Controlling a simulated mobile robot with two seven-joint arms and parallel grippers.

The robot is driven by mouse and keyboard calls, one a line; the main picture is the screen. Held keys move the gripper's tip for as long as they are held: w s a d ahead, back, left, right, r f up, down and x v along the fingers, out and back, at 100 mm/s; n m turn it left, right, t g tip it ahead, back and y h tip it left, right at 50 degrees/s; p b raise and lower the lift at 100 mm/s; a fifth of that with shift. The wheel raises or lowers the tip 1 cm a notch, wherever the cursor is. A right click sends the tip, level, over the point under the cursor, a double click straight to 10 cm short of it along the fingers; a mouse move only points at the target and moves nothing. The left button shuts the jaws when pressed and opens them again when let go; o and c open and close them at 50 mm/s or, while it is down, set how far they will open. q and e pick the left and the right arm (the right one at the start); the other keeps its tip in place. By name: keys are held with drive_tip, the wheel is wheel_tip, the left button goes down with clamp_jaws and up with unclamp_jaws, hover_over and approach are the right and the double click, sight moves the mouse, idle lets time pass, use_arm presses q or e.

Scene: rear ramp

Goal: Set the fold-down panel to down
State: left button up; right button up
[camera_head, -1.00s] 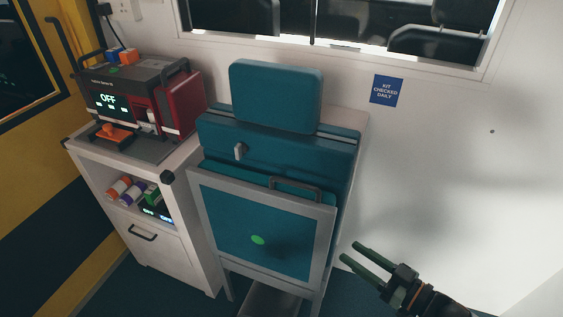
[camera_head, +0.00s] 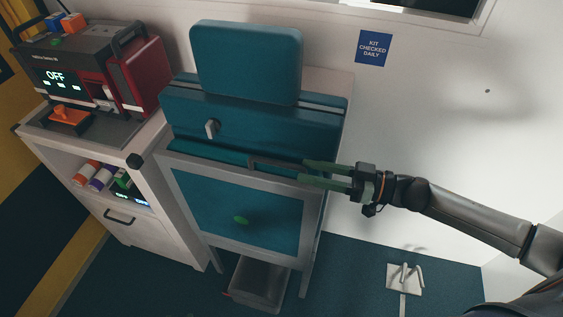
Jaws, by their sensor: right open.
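The fold-down panel (camera_head: 190,205) is a teal board in a grey frame on the front of a teal seat-like unit. It stands steeply, close to upright, with a green oval spot (camera_head: 241,220) on its face. A dark bar handle (camera_head: 270,163) is at its top edge. A small grey latch (camera_head: 211,129) sits on the teal block above. My right gripper (camera_head: 302,172) comes in from the right, open, its green fingers at the right end of the handle. I cannot tell whether they touch it. My left gripper is out of view.
A white cabinet (camera_head: 165,215) with a monitor device (camera_head: 70,75) stands close on the left. A teal backrest (camera_head: 245,65) rises above the unit. A grey bin (camera_head: 258,283) is underneath. A white floor bracket (camera_head: 405,278) is at right; floor around it is clear.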

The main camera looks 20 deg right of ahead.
sight(257, 159)
drive_tip(key=x, duration=0.7)
drive_tip(key=shift+p, duration=0.35)
drive_tip(key=shift+c, duration=0.2)
clamp_jaws()
idle(0.9)
